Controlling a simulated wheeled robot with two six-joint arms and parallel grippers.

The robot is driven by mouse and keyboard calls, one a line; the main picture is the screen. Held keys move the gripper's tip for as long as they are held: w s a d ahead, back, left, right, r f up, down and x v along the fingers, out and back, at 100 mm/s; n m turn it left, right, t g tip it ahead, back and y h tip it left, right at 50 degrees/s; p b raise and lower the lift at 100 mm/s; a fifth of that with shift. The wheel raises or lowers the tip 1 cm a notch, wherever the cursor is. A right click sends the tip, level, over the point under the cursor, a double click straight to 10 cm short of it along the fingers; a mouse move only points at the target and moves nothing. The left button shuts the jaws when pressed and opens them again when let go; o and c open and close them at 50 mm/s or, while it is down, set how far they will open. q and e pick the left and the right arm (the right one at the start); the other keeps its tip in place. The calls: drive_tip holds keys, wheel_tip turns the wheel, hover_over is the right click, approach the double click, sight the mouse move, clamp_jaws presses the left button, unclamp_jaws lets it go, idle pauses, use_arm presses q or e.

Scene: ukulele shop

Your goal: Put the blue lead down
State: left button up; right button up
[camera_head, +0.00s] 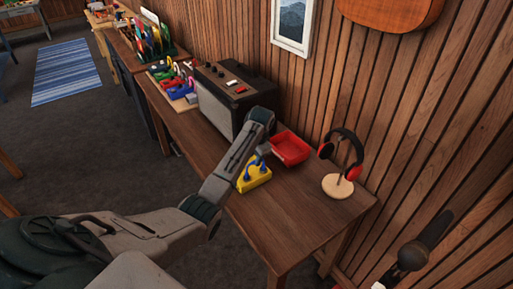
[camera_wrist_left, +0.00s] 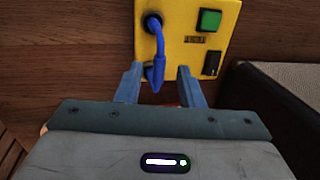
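The blue lead (camera_wrist_left: 158,50) runs from a hole in the face of the yellow box (camera_wrist_left: 194,45) and hangs with its tip between my left fingers. In the head view the blue lead (camera_head: 255,161) arches over the yellow box (camera_head: 255,179) on the wooden table (camera_head: 288,221). My left gripper (camera_wrist_left: 158,85) is open, its two blue-grey fingers apart on either side of the lead, with gaps showing. In the head view my left arm partly hides the box and the gripper.
A red tray (camera_head: 290,149) lies just right of the box. Headphones on a wooden stand (camera_head: 338,187) stand further right. A dark amplifier (camera_head: 233,90) stands behind my arm, with a board of coloured items (camera_head: 176,84) beyond. The table's front right is clear.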

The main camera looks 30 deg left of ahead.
use_arm(q)
wheel_tip(320, 180, up, 8)
drive_tip(key=d+b, duration=0.1)
drive_tip(key=shift+s+d+b, duration=0.25)
drive_tip(key=shift+b, duration=0.15)
idle(0.5)
